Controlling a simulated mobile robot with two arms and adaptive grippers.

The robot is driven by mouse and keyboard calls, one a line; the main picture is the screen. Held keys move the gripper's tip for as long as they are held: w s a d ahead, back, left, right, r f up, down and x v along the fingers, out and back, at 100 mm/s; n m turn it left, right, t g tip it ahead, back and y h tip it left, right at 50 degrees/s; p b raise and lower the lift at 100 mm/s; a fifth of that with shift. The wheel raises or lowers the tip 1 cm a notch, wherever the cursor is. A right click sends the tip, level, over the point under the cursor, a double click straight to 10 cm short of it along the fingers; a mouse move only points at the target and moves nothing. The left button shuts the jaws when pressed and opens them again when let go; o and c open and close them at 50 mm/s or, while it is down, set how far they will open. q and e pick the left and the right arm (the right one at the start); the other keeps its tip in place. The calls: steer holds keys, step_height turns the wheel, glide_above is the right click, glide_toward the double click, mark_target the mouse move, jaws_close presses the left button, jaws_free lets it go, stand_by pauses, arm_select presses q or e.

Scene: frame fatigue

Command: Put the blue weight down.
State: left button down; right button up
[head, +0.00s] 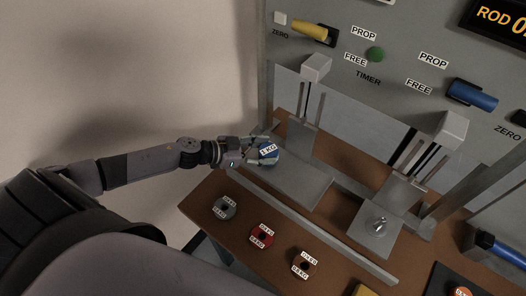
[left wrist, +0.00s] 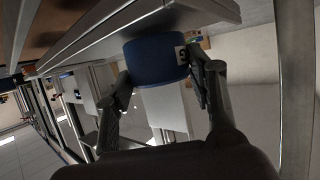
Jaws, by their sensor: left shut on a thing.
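The blue weight (head: 268,156), with a white "1 KG" label, is at the left edge of the rig in the head view. My left gripper (head: 255,152) comes in from the left and is shut on it. In the left wrist view the blue weight (left wrist: 155,59) sits between both fingers of the left gripper (left wrist: 160,85). A grey metal plate (head: 300,188) lies just right of and below the weight in the head view. I cannot tell whether the weight touches it. My right gripper is not in view.
A second plate (head: 375,238) bears a small silver piece. A panel with yellow and blue levers (head: 472,95) rises behind.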

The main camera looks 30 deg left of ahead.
arm_select(q)
steer(key=shift+w, duration=0.1)
stand_by(0.3)
steer(key=c, duration=0.7)
jaws_free()
steer(key=shift+f, duration=0.25)
steer(key=shift+r, duration=0.1)
steer(key=shift+r, duration=0.25)
steer(key=v, duration=1.2)
steer(key=shift+f, duration=0.1)
